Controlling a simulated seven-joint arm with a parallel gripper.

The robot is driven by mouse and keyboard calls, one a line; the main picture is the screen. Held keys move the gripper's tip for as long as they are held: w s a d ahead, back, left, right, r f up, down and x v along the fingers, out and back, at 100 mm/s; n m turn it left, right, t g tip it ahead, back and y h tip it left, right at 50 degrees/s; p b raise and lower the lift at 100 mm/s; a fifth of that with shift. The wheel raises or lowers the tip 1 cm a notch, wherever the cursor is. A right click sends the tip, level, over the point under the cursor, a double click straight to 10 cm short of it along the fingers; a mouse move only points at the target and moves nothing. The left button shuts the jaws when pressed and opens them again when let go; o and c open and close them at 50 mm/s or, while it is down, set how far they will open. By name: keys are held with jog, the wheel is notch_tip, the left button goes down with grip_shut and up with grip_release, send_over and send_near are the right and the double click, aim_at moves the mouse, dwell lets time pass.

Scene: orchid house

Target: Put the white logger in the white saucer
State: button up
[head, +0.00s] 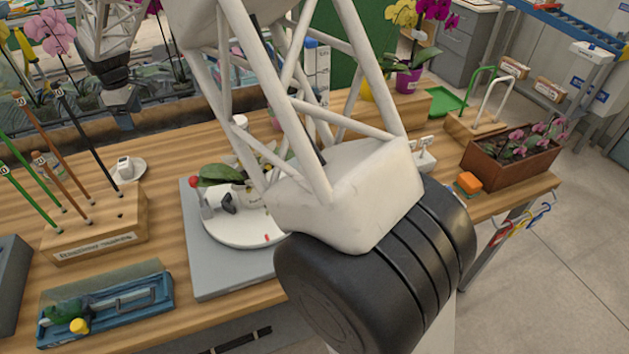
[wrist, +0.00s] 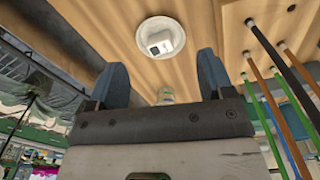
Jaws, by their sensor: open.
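The white logger (head: 124,166), a small block with a dark display, sits in the white saucer (head: 142,169) on the wooden bench, left of centre in the head view. The wrist view also shows the logger (wrist: 160,44) inside the rim of the saucer (wrist: 143,31), beyond the fingertips. My gripper (head: 122,112) is above and behind the saucer in the head view, apart from the logger. In the wrist view its two dark blue fingers (wrist: 161,62) are spread, with nothing held between them.
A wooden block with upright coloured stakes (head: 100,222) stands just left of and in front of the saucer. A grey board with a white round plate (head: 217,236) lies to the right. A blue tray (head: 105,302) is at the front left. My arm hides much of the centre.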

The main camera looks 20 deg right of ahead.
jog(key=s+d+r+m, duration=0.2)
jog(key=s+d+r, duration=0.2)
jog(key=s+d, duration=0.3)
jog(key=s+d+r+m+t, duration=0.1)
jog(key=s+d+r+m, duration=0.25)
jog(key=s+d, duration=0.4)
jog(key=s+d+r+m, duration=0.2)
jog(key=s+d+r, duration=0.35)
jog(key=d, duration=0.25)
jog(key=s+d+f+m, duration=0.1)
jog(key=s+d, duration=0.3)
jog(key=s, duration=0.6)
jog(key=s+d+f+m, duration=0.2)
jog(key=s+d+m, duration=0.2)
jog(key=s, duration=0.7)
jog(key=s+d+f+m+t, duration=0.1)
jog(key=s+d+m, duration=0.2)
jog(key=s, duration=0.7)
jog(key=shift+s+d+f, duration=0.2)
jog(key=shift+s+d, duration=0.05)
jog(key=shift+d, duration=1)
